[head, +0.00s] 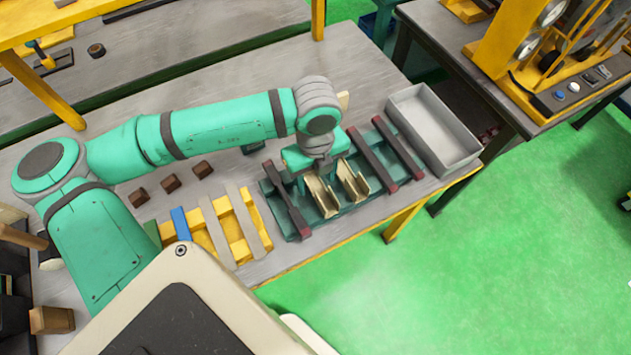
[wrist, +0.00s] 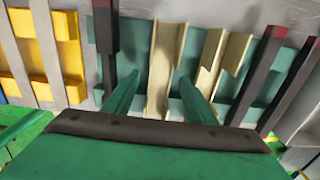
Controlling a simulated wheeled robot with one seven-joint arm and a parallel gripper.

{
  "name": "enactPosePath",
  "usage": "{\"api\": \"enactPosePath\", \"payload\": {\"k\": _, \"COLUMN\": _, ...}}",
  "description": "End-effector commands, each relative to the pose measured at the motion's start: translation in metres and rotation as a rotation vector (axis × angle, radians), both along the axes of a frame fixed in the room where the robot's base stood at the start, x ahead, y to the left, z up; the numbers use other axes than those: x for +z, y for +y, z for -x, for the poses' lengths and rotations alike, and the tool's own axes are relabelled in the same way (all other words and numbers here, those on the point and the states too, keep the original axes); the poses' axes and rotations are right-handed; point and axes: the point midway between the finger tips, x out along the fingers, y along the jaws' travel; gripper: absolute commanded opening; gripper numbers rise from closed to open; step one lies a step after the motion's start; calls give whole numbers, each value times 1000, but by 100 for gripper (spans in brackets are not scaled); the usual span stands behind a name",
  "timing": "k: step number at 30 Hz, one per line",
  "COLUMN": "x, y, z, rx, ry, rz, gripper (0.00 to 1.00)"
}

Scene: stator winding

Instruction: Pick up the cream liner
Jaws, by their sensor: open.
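Two cream liners, long open channels, lie side by side on a teal rack (head: 290,225). The left cream liner (head: 324,201) is also in the middle of the wrist view (wrist: 163,62). The right cream liner (head: 356,186) shows to its right in the wrist view (wrist: 226,58). My gripper (head: 318,172) is over the left liner and partly hides its far end in the head view. In the wrist view my gripper (wrist: 160,76) is open, one finger on each side of the left liner. I cannot tell whether the fingers touch it.
Dark red-topped bars (head: 287,198) lie on the rack on both sides of the liners. A grey bin (head: 432,128) stands to the right. A yellow rack (head: 228,228) with flat strips is at the left, with several small brown blocks (head: 171,183) behind it.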

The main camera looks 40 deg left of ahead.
Motion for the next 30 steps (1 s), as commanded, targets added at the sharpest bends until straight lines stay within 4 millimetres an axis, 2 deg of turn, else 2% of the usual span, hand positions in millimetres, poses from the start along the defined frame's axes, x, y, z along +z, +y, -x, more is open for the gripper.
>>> {"api": "enactPosePath", "payload": {"k": 8, "x": -4, "y": 0, "z": 0, "rx": 0, "ry": 1, "rz": 0, "gripper": 51}}
{"api": "enactPosePath", "payload": {"k": 12, "x": -3, "y": 0, "z": 0, "rx": 0, "ry": 1, "rz": 0, "gripper": 20}}
{"api": "enactPosePath", "payload": {"k": 13, "x": -3, "y": 0, "z": 0, "rx": 0, "ry": 1, "rz": 0, "gripper": 16}}
{"api": "enactPosePath", "payload": {"k": 23, "x": -3, "y": 0, "z": 0, "rx": 0, "ry": 0, "rz": 0, "gripper": 16}}
{"api": "enactPosePath", "payload": {"k": 30, "x": 10, "y": -2, "z": -1, "rx": -5, "ry": 0, "rz": -1, "gripper": 16}}
